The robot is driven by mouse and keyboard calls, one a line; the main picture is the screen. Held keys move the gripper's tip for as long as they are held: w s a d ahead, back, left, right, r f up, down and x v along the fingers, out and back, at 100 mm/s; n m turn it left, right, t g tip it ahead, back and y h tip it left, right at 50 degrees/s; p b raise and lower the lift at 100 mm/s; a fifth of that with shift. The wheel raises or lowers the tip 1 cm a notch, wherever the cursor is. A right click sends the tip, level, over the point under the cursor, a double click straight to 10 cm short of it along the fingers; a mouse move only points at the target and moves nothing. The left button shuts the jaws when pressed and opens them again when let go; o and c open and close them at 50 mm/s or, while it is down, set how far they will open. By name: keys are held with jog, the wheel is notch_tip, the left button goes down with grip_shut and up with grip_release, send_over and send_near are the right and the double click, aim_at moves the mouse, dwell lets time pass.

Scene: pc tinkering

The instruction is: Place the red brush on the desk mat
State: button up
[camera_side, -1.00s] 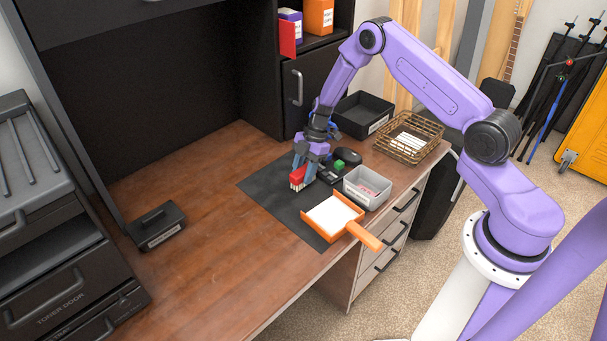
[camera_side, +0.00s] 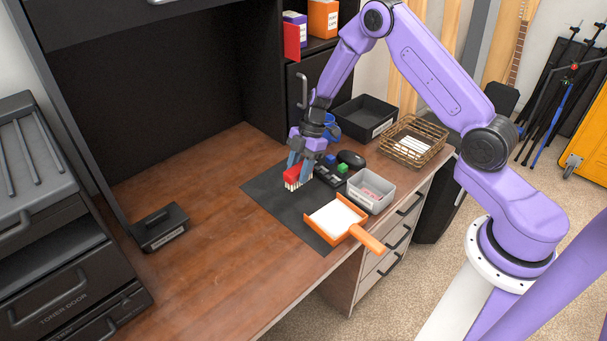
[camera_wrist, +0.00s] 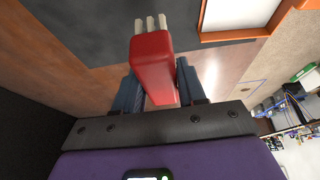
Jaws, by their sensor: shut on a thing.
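The red brush (camera_side: 292,174) with pale bristles is held in my gripper (camera_side: 301,172), bristles toward the mat. In the wrist view the brush (camera_wrist: 153,60) sits between the two fingers of my gripper (camera_wrist: 157,90), which are shut on it. The dark desk mat (camera_side: 284,205) lies on the wooden desk, under and around the brush. The bristle tips are at or just above the mat; I cannot tell if they touch. The mat also shows in the wrist view (camera_wrist: 90,30).
A grey bin (camera_side: 371,190), a dark board with a green block (camera_side: 342,168), a black mouse (camera_side: 351,159) and a wire basket (camera_side: 414,141) stand right of the gripper.

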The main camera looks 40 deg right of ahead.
aim_at(299, 185)
jog(key=shift+s+a+r, duration=0.35)
jog(key=shift+a+r, duration=0.3)
jog(key=shift+r, duration=0.15)
jog(key=shift+f, duration=0.1)
jog(key=shift+f, duration=3.9)
jog(key=shift+f, duration=0.45)
jog(key=o, duration=0.6)
jog(key=o, duration=0.6)
